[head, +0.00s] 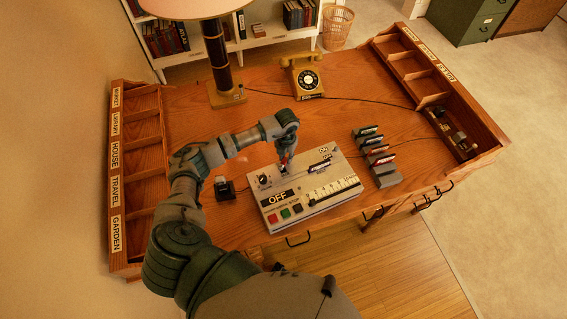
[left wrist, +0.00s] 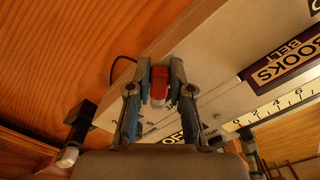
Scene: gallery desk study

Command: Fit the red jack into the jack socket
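My left gripper (head: 285,155) is over the back left part of the pale control console (head: 335,165). In the left wrist view, the red jack (left wrist: 159,84) sits between the two fingers of the left gripper (left wrist: 159,68), which close in on both its sides. In the head view only a small bit of red shows at the fingertips. The jack socket cannot be made out; the gripper and jack cover that part of the console. I cannot tell whether the jack touches the console. My right gripper is not in view.
A small black block (head: 224,188) stands left of the console. A rack of dark plates (head: 376,158) stands right of it. A yellow telephone (head: 304,77) and a lamp (head: 222,60) are behind. Labelled compartments (head: 140,150) line the desk's left side. The desk between is clear.

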